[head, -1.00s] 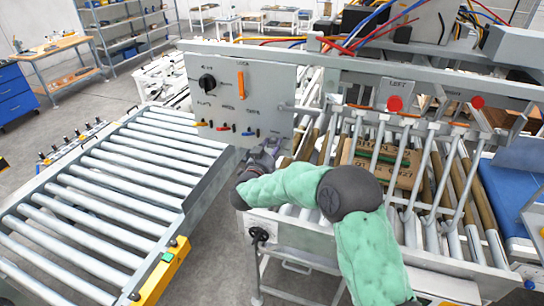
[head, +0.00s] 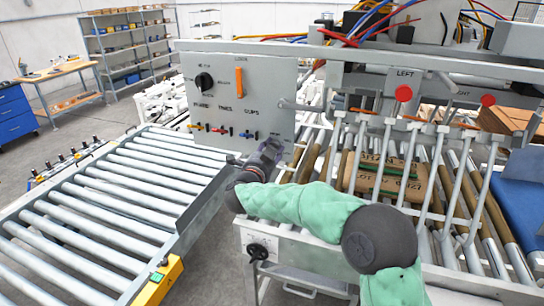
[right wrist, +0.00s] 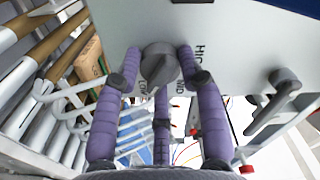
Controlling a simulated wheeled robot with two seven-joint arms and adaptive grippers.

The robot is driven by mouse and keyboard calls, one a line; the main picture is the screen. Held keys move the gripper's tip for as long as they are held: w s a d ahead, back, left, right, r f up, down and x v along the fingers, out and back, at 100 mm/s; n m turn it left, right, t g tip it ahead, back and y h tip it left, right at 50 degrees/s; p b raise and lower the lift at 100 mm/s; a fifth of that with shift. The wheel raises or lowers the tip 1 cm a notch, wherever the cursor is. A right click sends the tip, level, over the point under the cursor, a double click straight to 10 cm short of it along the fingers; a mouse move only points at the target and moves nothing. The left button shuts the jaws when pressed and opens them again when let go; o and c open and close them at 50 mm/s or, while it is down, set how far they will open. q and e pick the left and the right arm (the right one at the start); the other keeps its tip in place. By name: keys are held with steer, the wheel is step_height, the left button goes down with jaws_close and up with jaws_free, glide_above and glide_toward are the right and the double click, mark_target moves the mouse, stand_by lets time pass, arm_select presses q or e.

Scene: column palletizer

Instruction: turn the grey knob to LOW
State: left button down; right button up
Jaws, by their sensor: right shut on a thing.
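The grey knob (right wrist: 159,64) sits on a light panel face in the right wrist view. Labels HIGH, MID and LOW are printed around it. My right gripper (right wrist: 158,60) has purple fingers on both sides of the knob and is shut on it. A third finger shows below the knob. I cannot tell for sure which label the knob points to. In the head view my right gripper (head: 270,150) is at the lower right of the grey control panel (head: 270,100), and it hides the knob there. My left gripper is not in view.
The panel carries a black knob (head: 204,82), an orange handle (head: 239,83) and several small coloured valves. A roller conveyor (head: 120,195) lies to the left. A cardboard box (head: 392,180) sits behind metal bars at right. A dark lever (right wrist: 275,100) is beside the knob in the wrist view.

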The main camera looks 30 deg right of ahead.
steer(key=shift+a+f, duration=0.15)
steer(key=shift+f, duration=0.25)
steer(key=o, duration=1.1)
steer(key=shift+w, duration=0.1)
steer(key=shift+o, duration=0.2)
steer(key=shift+r, duration=0.2)
steer(key=v, duration=1.2)
